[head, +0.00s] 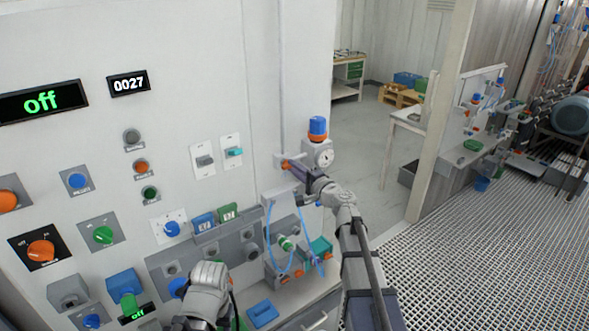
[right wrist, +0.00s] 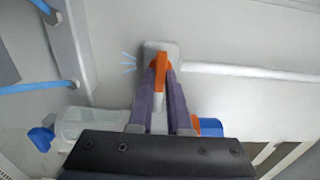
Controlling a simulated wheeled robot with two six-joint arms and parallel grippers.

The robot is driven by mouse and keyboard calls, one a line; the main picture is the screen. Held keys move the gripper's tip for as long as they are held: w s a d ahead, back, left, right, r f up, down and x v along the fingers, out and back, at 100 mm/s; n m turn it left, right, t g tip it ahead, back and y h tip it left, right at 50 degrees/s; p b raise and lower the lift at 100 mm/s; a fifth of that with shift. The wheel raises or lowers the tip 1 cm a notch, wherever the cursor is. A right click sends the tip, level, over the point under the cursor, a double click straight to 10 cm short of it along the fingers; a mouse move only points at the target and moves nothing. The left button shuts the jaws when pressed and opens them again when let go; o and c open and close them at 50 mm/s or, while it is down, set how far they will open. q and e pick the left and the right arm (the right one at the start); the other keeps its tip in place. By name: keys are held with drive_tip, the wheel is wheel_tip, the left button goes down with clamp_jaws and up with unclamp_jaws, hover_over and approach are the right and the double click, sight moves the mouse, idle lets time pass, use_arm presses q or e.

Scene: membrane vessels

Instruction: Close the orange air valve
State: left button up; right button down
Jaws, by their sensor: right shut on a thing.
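The orange air valve (head: 284,163) is a small orange lever on a light grey mount on the cabinet wall. In the right wrist view the orange lever (right wrist: 160,66) stands out from its pale plate, lengthwise in the picture. My right gripper (head: 295,167) is at the valve; in the right wrist view its purple fingers (right wrist: 162,80) are shut on the lever, one on each side. The fingers hide part of the lever. Of my left arm only a grey wrist part shows at the bottom of the head view; its fingers are not visible.
A gauge (head: 325,157) with a blue and orange cap (head: 318,127) sits just right of the valve. Blue tubes (head: 268,235) hang below it. Knobs and switches cover the panel at left. The grated floor (head: 470,250) at right is open.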

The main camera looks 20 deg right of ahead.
drive_tip(key=c, duration=0.9)
unclamp_jaws()
drive_tip(key=shift+o, duration=0.2)
drive_tip(key=v, duration=0.8)
drive_tip(key=shift+w, duration=0.1)
